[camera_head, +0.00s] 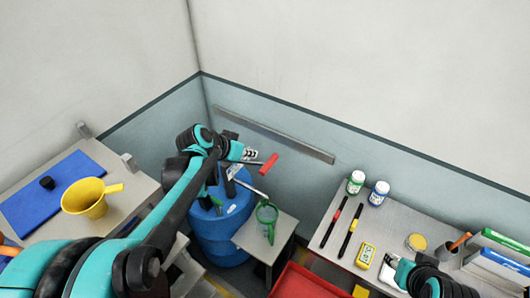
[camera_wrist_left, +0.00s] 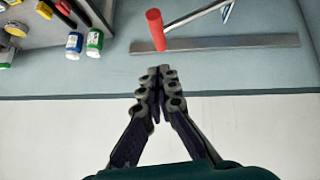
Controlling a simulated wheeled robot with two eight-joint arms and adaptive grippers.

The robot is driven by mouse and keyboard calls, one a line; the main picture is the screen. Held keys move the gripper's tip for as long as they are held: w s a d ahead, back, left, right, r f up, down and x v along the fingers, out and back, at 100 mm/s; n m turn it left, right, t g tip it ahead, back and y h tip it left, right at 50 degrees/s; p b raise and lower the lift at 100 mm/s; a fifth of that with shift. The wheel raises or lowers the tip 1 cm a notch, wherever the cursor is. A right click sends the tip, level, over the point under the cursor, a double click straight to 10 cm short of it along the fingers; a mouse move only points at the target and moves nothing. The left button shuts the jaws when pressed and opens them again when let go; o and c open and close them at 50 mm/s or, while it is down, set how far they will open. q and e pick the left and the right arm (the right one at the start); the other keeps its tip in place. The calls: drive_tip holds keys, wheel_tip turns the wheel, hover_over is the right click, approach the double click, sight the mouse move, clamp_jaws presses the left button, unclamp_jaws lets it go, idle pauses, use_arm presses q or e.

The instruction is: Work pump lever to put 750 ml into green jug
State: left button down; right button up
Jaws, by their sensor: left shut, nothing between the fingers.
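The blue drum (camera_head: 222,226) stands in the corner with the pump on top. The pump lever's red grip (camera_head: 268,164) sticks out above the drum; in the left wrist view the red grip (camera_wrist_left: 155,29) and its metal bar (camera_wrist_left: 196,15) are beyond the fingertips. The green jug (camera_head: 267,213) stands on a small grey stand beside the drum, near the end of the pump's metal spout (camera_head: 246,187). Its contents cannot be read. My left gripper (camera_head: 250,153) is shut and empty, just left of the red grip; its fingers (camera_wrist_left: 160,72) meet in the wrist view.
The right table (camera_head: 398,228) holds bottles, pens and a yellow meter (camera_head: 366,254). A red tray (camera_head: 302,282) is at the bottom. A metal rail (camera_head: 275,133) runs along the wall.

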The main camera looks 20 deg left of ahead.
use_arm(q)
drive_tip(key=shift+a+r+h, duration=0.15)
drive_tip(key=shift+a+r, duration=0.2)
drive_tip(key=shift+r, duration=0.2)
drive_tip(key=shift+a+r+h, duration=0.15)
drive_tip(key=shift+a+r, duration=0.15)
drive_tip(key=shift+r, duration=0.25)
use_arm(e)
drive_tip(key=shift+r, duration=0.45)
use_arm(q)
drive_tip(key=shift+w, duration=0.1)
drive_tip(key=b, duration=0.1)
hover_over(270, 160)
drive_tip(key=s+a, duration=0.2)
drive_tip(key=s, duration=0.1)
wheel_tip(270, 160, down, 7)
drive_tip(key=shift+w+d+f, duration=0.15)
drive_tip(key=shift+d+f, duration=0.05)
drive_tip(key=shift+f, duration=0.45)
drive_tip(key=shift+w+d+f, duration=0.1)
drive_tip(key=shift+d+f, duration=0.1)
drive_tip(key=shift+f, duration=0.4)
drive_tip(key=shift+s+d+f, duration=0.1)
drive_tip(key=shift+d+f, duration=0.05)
drive_tip(key=shift+f, duration=0.6)
use_arm(e)
drive_tip(key=shift+f, duration=0.9)
use_arm(q)
drive_tip(key=shift+b, duration=0.35)
